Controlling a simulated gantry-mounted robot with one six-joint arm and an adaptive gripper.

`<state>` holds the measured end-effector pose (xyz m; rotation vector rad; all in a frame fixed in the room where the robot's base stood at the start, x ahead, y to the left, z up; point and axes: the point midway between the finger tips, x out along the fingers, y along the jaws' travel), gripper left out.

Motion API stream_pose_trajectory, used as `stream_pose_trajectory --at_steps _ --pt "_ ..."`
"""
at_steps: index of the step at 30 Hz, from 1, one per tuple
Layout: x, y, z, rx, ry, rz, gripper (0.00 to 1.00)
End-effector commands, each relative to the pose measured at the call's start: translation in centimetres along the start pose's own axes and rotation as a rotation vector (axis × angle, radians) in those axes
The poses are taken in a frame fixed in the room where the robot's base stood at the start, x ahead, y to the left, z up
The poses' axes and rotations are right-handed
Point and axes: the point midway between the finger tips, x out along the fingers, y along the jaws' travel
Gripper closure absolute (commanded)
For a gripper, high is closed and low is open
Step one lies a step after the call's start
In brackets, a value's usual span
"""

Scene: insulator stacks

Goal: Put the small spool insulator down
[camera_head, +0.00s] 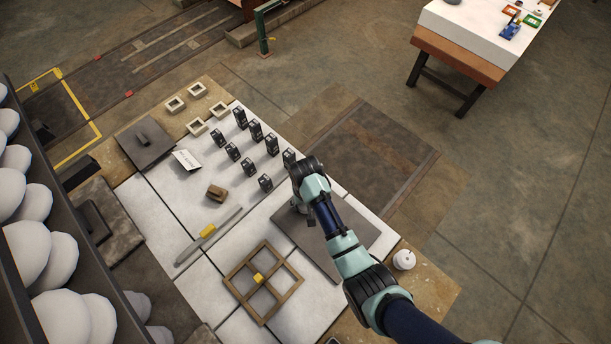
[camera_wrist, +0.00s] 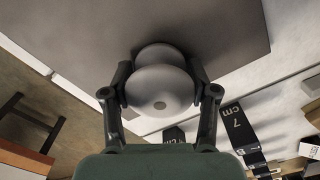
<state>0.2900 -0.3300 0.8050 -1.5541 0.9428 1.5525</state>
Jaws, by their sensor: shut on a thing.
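The small spool insulator (camera_wrist: 158,88) is pale grey and rounded, with two lobes showing in the wrist view. My gripper (camera_wrist: 160,76) is shut on it, with one finger on each side. In the head view my gripper (camera_head: 299,204) is over the upper left edge of a dark grey plate (camera_head: 345,240). The spool is mostly hidden there by my gripper. The plate fills the top of the wrist view behind the spool. I cannot tell whether the spool touches it.
Several black marked blocks (camera_head: 265,183) stand in rows near my gripper. A wooden grid frame (camera_head: 238,283) with a yellow piece lies at the lower left of the plate. A white spool-shaped object (camera_head: 403,260) stands right of my arm. Most of the plate is clear.

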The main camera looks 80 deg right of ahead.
Motion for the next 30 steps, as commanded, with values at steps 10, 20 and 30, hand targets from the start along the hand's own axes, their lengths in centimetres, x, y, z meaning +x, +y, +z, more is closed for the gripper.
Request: stream_pose_trajectory --at_steps 10,20,30 --pt "0.2 0.0 0.0 0.000 0.000 0.000 0.16" --pt "-0.7 0.0 0.0 0.000 0.000 0.000 0.16" --pt "-8.8 0.0 -0.1 0.000 0.002 -0.001 0.16"
